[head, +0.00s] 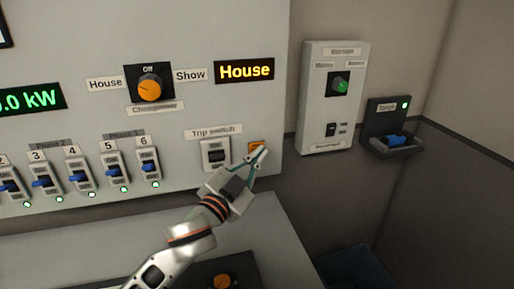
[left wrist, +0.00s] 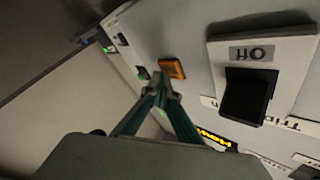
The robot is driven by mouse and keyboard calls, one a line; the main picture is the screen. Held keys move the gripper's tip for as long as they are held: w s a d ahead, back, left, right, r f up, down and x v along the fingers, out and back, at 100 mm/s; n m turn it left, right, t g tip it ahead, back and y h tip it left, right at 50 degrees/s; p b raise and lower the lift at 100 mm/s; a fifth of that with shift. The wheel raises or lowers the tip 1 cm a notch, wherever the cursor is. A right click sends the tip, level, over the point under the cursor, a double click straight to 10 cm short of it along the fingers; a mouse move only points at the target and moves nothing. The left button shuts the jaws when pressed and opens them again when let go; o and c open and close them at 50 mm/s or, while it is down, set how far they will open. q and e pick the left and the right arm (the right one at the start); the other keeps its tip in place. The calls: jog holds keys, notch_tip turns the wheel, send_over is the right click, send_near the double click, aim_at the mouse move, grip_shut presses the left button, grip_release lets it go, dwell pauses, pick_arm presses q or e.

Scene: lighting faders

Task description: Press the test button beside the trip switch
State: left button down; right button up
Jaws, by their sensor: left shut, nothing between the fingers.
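The orange test button (head: 256,147) sits on the grey panel, just right of the trip switch (head: 215,153). My left gripper (head: 262,153) is shut and empty, its fingertips in front of the button's lower right part in the head view. In the left wrist view the button (left wrist: 172,68) lies just beyond the closed fingertips (left wrist: 160,78), with a small gap between them in the picture. Whether they touch it I cannot tell. The black trip switch rocker (left wrist: 246,96) stands to the right there, under a label reading Off upside down. My right gripper is not in view.
A row of blue-levered breakers (head: 113,170) is left of the trip switch. An orange changeover knob (head: 150,88) is above. A small white box (head: 334,110) and a torch holder (head: 392,148) are on the wall to the right. A grey ledge (head: 274,232) is below.

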pick_arm(q)
jog(key=shift+w+a, duration=0.1)
jog(key=shift+w, duration=0.25)
dwell(0.9)
jog(key=shift+s, duration=0.1)
jog(key=shift+s+d+p, duration=0.25)
jog(key=shift+s+p, duration=0.35)
jog(key=shift+s, duration=0.05)
jog(key=shift+s+d+p, duration=0.25)
jog(key=shift+s, duration=0.55)
jog(key=shift+s+d+p, duration=0.2)
jog(key=shift+s+d, duration=0.05)
jog(key=shift+s, duration=0.5)
jog(key=shift+s+d+p, duration=0.25)
jog(key=shift+s, duration=0.55)
